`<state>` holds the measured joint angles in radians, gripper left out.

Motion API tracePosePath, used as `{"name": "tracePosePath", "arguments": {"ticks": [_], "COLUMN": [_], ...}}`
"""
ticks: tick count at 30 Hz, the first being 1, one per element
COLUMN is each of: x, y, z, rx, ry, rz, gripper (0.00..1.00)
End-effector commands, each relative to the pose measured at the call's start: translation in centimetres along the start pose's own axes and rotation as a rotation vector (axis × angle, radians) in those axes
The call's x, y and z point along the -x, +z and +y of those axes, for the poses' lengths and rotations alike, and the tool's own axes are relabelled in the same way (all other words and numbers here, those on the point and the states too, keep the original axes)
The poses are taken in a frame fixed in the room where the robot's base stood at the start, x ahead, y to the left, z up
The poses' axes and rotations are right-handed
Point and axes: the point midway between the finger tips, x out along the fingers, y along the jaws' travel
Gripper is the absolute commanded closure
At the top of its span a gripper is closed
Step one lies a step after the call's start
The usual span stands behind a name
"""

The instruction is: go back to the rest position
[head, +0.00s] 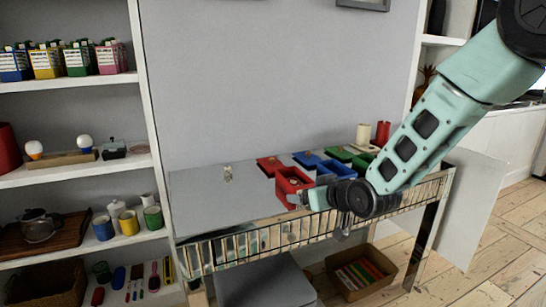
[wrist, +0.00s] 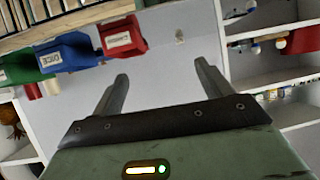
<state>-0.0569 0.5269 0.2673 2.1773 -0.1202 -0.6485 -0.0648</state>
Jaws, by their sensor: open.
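My gripper (head: 308,198) hangs over the front of the grey table in the head view, just in front of the red and blue bins. In the wrist view my gripper (wrist: 163,82) has its two fingers spread, with nothing between them. My arm reaches down from the upper right and hides part of the bins. The red bin (head: 290,186) stands on the table and also shows in the wrist view (wrist: 121,34). The blue bin (wrist: 66,53) is beside it, with a green bin (wrist: 25,62) further along.
The table (head: 205,205) has a slatted front rail. Its left side is mostly clear, apart from a small pale item (head: 228,173). Red, blue and green lids (head: 307,158) lie behind the bins. A loaded shelf (head: 80,175) stands left. A brown box (head: 362,278) sits below the table.

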Motion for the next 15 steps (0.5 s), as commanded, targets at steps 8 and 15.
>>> {"name": "tracePosePath", "arguments": {"ticks": [8,15], "x": [15.1,29.3], "y": [1.7,5.4], "z": [-11.3,-15.1], "rx": [0.077,0.163], "ry": [-0.125,-0.157], "rz": [-0.520,-0.911], "gripper": [0.22,0.22]}}
